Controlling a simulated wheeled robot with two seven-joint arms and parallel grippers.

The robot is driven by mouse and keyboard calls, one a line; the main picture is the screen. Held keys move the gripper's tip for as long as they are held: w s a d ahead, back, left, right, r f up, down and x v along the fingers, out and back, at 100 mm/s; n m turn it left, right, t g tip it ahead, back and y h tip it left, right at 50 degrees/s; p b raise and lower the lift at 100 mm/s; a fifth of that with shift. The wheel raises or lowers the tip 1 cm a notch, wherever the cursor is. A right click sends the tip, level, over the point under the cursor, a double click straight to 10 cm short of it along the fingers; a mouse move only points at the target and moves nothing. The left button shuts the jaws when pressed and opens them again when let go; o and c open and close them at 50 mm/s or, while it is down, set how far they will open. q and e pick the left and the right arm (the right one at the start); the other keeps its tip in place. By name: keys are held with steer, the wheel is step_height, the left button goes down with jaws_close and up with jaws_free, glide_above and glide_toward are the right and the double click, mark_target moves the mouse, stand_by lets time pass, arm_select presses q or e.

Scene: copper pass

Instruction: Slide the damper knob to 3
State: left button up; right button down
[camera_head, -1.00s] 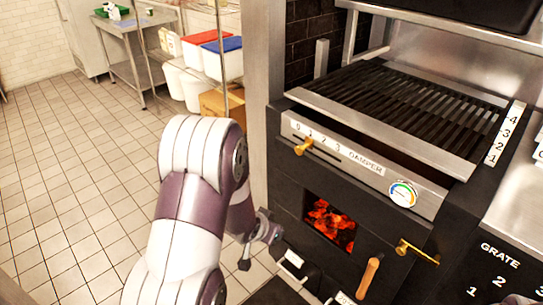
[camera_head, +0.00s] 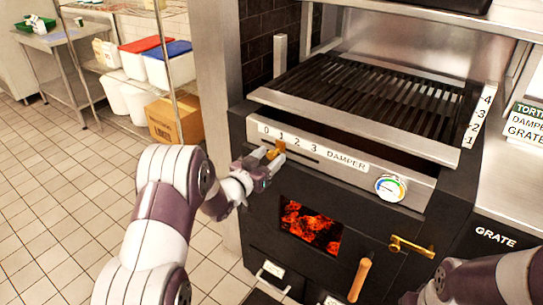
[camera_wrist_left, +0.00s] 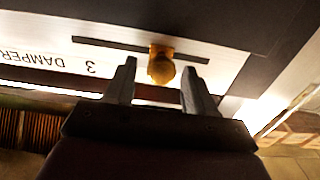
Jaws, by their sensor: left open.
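The brass damper knob (camera_head: 272,153) sits in the slot of the damper panel (camera_head: 345,170) on the oven front, near the low-number end, under the 0 and 1 marks. The 3 mark (camera_head: 313,147) is farther right along the slot. My left gripper (camera_head: 268,161) is open at the knob. In the left wrist view the knob (camera_wrist_left: 161,66) lies between the two fingertips (camera_wrist_left: 160,66), with a gap on each side. There the slot (camera_wrist_left: 110,43) and the 3 mark (camera_wrist_left: 91,69) appear upside down.
The grill grate (camera_head: 375,95) is above the panel. A dial gauge (camera_head: 391,188) is at the panel's right. Below are the glowing fire window (camera_head: 310,228), a brass latch (camera_head: 410,246) and a wooden handle (camera_head: 359,279). My right forearm enters at lower right.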

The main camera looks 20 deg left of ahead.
arm_select(q)
steer(key=shift+x, duration=0.9)
jaws_close()
steer(key=b, duration=0.1)
glide_toward(314, 160)
steer(key=x, duration=0.5)
steer(key=shift+w, duration=0.15)
